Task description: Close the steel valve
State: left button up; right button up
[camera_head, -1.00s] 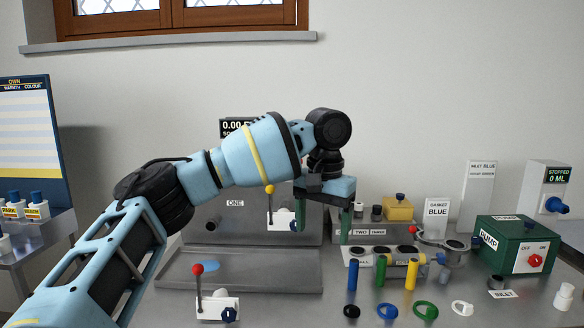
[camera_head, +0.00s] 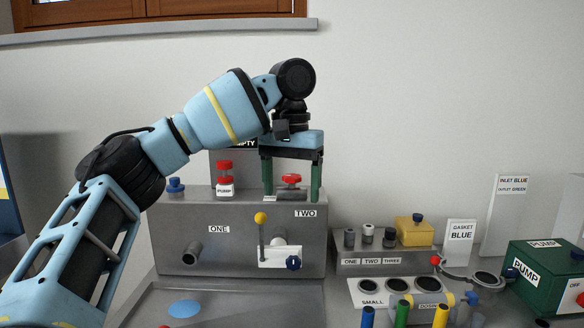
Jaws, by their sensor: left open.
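My left gripper (camera_head: 291,194) is open, its two green fingers pointing down above the grey tank unit's top. Between them in the picture is a small valve with a red handle (camera_head: 291,180); I cannot tell whether the fingers are beside it or in front of it, and no contact is visible. On the tank's front face, below the gripper, is a white valve plate (camera_head: 275,257) with an upright lever tipped by a yellow ball (camera_head: 261,218) and a dark blue knob (camera_head: 293,263). No visible label says which valve is steel. My right gripper is not in view.
The grey tank unit (camera_head: 180,230) is labelled ONE and TWO. To the right stand a yellow box (camera_head: 414,233), a ring rack (camera_head: 371,287) and a green pump box (camera_head: 545,270).

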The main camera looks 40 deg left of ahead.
aim_at(290, 178)
jog(key=i+j, duration=0.45)
jog(key=j, duration=0.15)
jog(key=i+j, duration=0.45)
jog(key=j, duration=0.1)
